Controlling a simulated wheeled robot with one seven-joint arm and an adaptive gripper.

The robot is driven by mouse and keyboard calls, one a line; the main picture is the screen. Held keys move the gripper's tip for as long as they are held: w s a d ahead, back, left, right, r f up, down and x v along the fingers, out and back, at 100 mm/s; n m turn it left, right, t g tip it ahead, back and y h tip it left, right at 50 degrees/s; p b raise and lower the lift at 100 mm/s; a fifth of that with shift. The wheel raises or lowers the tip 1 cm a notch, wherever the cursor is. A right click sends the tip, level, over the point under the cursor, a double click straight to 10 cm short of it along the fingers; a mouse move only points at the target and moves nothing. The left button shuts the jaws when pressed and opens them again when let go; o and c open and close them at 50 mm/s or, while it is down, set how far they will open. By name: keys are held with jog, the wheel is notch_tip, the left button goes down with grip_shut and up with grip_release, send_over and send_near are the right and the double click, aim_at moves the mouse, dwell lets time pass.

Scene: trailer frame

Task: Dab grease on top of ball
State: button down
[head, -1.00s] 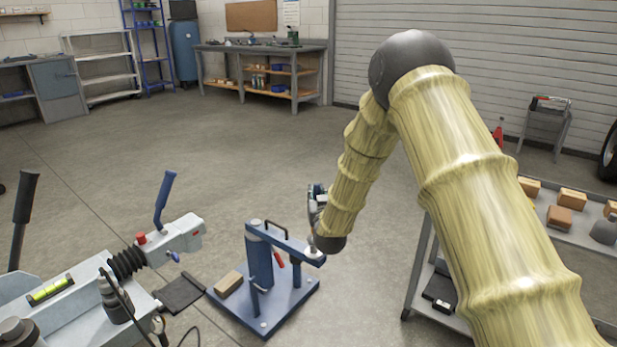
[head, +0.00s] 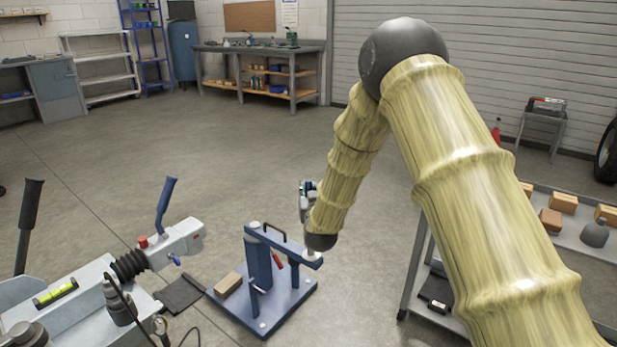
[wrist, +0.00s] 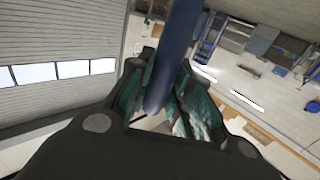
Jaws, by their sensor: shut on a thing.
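My gripper (wrist: 168,98) is shut on a dark blue rod (wrist: 181,40) in the wrist view. The rod's ends are not clear, and I see no grease on it. In the head view my gripper (head: 306,195) is small and partly hidden behind my forearm, above and behind the blue stand (head: 298,302). A pale round knob (head: 312,254) sits at the end of the stand's top arm, just below my dark wrist joint. It may be the ball, but it is too small to tell.
A grey trailer coupling (head: 180,240) with a blue lever stands at left. A tan block (head: 228,284) lies on the stand's base. A cart (head: 575,235) with several blocks is at right. The floor behind the stand is open.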

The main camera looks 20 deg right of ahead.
aim_at(308, 181)
jog(key=shift+r+p, duration=1)
jog(key=shift+r, duration=0.9)
jog(key=shift+a+f, duration=0.1)
